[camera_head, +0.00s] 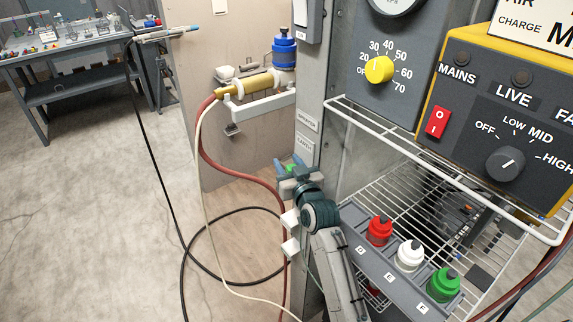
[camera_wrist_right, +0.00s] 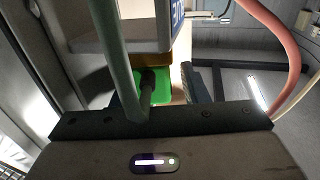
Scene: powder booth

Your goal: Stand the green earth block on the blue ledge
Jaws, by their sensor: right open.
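My right gripper (camera_head: 296,171) is open beside the metal column, below its small label plates. A bright green piece, seemingly the green earth block (camera_wrist_right: 162,88), shows between its fingers in the right wrist view, partly hidden by a dark rod and the near finger. A bit of green (camera_head: 290,166) also shows at the fingers in the head view. I cannot tell whether either finger touches it. A blue face with white lettering (camera_wrist_right: 178,13) is close beyond it in the wrist view, perhaps part of the blue ledge; I cannot tell. My left gripper is not in view.
A wire shelf (camera_head: 400,150) and a grey rack (camera_head: 352,221) with red, white and green-capped bottles stand right of my right arm. Control boxes hang above. A red hose (camera_head: 240,172) and cables loop left of the gripper. Open floor lies further left.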

